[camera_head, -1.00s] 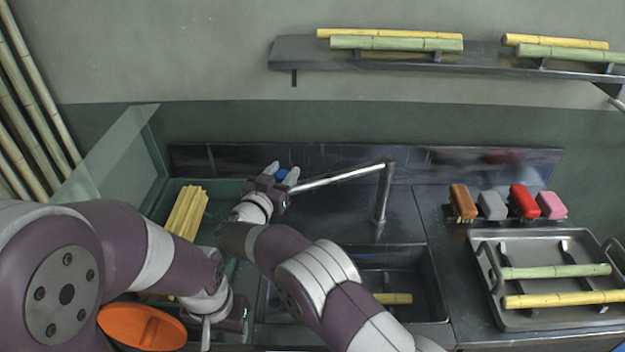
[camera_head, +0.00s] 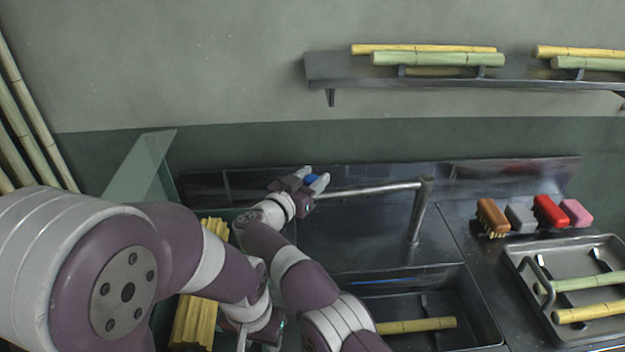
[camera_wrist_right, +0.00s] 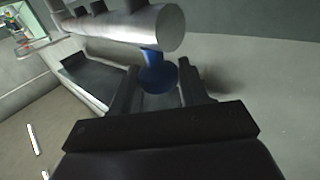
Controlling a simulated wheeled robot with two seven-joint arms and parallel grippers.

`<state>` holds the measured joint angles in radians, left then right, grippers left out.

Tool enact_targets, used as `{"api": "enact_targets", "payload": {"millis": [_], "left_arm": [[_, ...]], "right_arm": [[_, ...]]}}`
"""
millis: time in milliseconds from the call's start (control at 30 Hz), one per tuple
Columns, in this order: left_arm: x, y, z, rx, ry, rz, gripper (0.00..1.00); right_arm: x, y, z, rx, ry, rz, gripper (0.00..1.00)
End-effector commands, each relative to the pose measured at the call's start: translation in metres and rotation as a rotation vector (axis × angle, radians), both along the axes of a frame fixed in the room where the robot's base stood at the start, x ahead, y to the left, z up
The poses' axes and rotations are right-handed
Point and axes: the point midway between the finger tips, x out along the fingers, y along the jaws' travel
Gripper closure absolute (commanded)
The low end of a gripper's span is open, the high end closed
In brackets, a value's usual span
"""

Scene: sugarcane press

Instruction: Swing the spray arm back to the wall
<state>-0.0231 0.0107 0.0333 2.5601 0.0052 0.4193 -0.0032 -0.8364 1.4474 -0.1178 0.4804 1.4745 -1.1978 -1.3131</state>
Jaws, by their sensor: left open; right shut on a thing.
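The spray arm (camera_head: 370,189) is a grey metal tube on an upright post (camera_head: 418,215) behind the sink. It points left, nearly along the dark back panel, with its free end slightly nearer to me. My right gripper (camera_head: 314,183) is at that free end, shut on the blue knob (camera_head: 312,178). In the right wrist view the blue knob (camera_wrist_right: 157,75) hangs below the tube's round end (camera_wrist_right: 165,27), between my right fingers (camera_wrist_right: 160,100). My left gripper (camera_head: 246,338) is low at the bottom, left of the sink, partly cut off, apart from the spray arm.
The sink (camera_head: 400,290) holds a yellow cane piece (camera_head: 416,325). Several brushes (camera_head: 550,210) and a tray (camera_head: 535,262) with canes stand to the right. Yellow canes (camera_head: 192,325) lie left, near a glass panel (camera_head: 140,165). A shelf (camera_head: 335,68) is above.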

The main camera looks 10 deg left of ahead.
Motion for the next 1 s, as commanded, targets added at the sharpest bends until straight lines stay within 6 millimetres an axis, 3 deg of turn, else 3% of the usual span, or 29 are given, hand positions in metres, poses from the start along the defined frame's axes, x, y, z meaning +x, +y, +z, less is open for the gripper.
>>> {"api": "enact_targets", "payload": {"millis": [167,200,233,567,667,767,1000], "left_arm": [[0.0,0.0,0.0,0.0,0.0,0.0,0.56],[0.0,0.0,0.0,0.0,0.0,0.0,0.56],[0.0,0.0,0.0,0.0,0.0,0.0,0.56],[0.0,0.0,0.003,0.0,0.0,0.0,0.56],[0.0,0.0,0.016,0.0,0.0,0.0,0.56],[0.0,0.0,0.044,0.0,0.0,0.0,0.56],[0.0,0.0,0.063,0.0,0.001,0.0,0.56]], "right_arm": [[0.0,0.0,-0.003,-0.002,0.004,-0.001,1.0],[0.0,0.0,-0.003,-0.002,0.004,-0.001,0.46],[0.0,0.0,-0.003,-0.002,0.004,-0.001,0.37],[0.0,-0.001,0.003,0.0,0.001,-0.001,0.36],[0.0,0.0,0.019,0.0,0.001,-0.001,0.36],[0.0,0.0,0.05,0.001,0.002,-0.001,0.36],[-0.008,-0.033,0.068,-0.005,0.005,-0.003,0.36]]}}
